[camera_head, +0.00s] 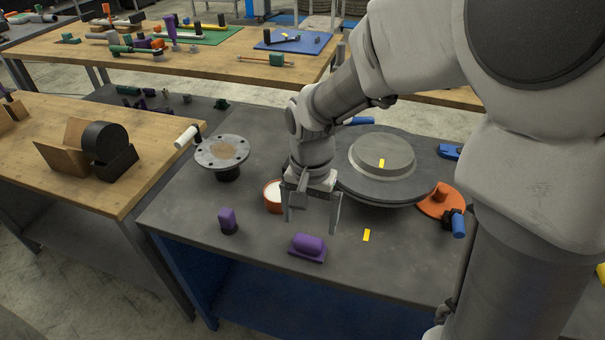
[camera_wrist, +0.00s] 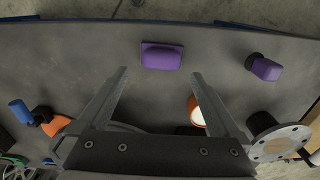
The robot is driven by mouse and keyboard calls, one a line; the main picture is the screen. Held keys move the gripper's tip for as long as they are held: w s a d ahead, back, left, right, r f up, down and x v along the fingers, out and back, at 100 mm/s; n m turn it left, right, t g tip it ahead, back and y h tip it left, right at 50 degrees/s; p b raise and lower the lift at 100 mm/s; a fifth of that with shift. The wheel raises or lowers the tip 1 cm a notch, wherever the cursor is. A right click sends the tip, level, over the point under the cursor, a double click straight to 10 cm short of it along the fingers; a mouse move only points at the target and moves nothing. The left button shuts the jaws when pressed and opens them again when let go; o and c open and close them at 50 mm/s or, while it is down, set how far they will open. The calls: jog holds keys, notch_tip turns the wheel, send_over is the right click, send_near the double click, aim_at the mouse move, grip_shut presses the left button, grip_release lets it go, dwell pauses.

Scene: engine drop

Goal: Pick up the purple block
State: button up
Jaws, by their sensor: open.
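Two purple things are on the grey table. One is a wide, rounded purple block on a flat purple base (camera_head: 308,244), near the front edge. It also shows in the wrist view (camera_wrist: 162,55), just beyond the fingertips and roughly centred between them. The other is a smaller purple piece with a dark base (camera_head: 227,217), further left; in the wrist view it is at the right (camera_wrist: 266,69). I cannot tell which one the task names. My gripper (camera_head: 312,224) points down above the table, behind the wide block. It is open, with nothing between its fingers (camera_wrist: 160,74).
An orange-rimmed cup with a white inside (camera_head: 272,196) stands just left of my gripper. A flanged metal disc (camera_head: 222,152) is behind it. A large round grey plate (camera_head: 365,178) and an orange part (camera_head: 437,202) lie to the right. The table's front edge is close to both purple things.

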aim_at(308, 239)
jog(key=f, duration=0.2)
jog(key=f+b, duration=0.1)
jog(key=f, duration=0.2)
jog(key=f+b, duration=0.1)
jog(key=f, duration=0.2)
jog(key=shift+w+f, duration=0.25)
jog(key=shift+r, duration=0.1)
jog(key=c, duration=1.2)
jog(key=shift+c, duration=0.2)
notch_tip(308, 239, up, 4)
jog(key=shift+r+p, duration=0.2)
jog(key=shift+p, duration=0.5)
jog(key=d+r+p, duration=0.1)
jog(key=d+r, duration=0.2)
jog(key=d, duration=0.2)
jog(key=s+d+r+p, duration=0.1)
jog(key=d+r, duration=0.2)
jog(key=d, duration=0.3)
jog(key=shift+d+r, duration=0.25)
jog(key=shift+r, duration=0.05)
jog(key=shift+s, duration=0.1)
